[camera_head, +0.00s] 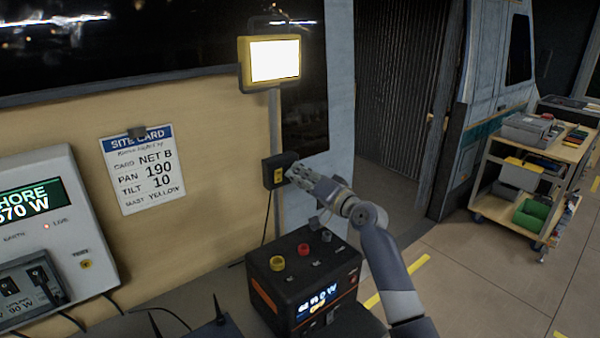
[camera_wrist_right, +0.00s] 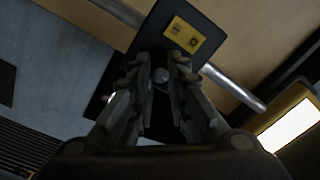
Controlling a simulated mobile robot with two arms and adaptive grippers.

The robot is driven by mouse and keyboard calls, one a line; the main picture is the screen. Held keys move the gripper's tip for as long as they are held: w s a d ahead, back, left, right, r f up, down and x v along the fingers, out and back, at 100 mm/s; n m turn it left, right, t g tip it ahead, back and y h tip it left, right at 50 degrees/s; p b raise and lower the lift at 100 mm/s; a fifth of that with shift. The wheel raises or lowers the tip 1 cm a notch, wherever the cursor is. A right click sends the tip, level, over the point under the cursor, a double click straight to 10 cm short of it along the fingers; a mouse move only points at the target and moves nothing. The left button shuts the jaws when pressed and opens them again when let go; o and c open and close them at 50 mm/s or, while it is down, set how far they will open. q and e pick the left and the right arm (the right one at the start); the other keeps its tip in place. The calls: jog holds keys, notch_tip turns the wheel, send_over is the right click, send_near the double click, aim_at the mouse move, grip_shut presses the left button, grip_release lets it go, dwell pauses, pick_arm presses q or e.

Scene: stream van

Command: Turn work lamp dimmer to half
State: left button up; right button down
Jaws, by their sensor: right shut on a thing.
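The work lamp (camera_head: 275,61) is lit, a yellow-framed panel on a pole at the top middle of the head view. Its bright face also shows at the right edge of the wrist view (camera_wrist_right: 289,125). The dimmer box (camera_head: 276,171) is black with a yellow label (camera_wrist_right: 185,34) and is fixed on the pole below the lamp. My right gripper (camera_head: 292,172) is at the right side of the box. In the wrist view its fingers (camera_wrist_right: 161,78) are closed around a small round dimmer knob (camera_wrist_right: 160,75), which they partly hide. The knob's setting cannot be read. My left gripper is out of view.
A black power unit (camera_head: 304,275) with red and yellow knobs stands below my right arm. A site card (camera_head: 143,169) hangs on the wall, and a grey panel (camera_head: 60,215) is at the left. A loaded cart (camera_head: 490,165) stands far right.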

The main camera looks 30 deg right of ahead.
jog(key=shift+m, duration=0.4)
jog(key=c, duration=1.8)
grip_release()
jog(key=s+d, duration=0.1)
jog(key=s, duration=1.1)
jog(key=shift+f, duration=0.15)
jog(key=shift+d, duration=0.1)
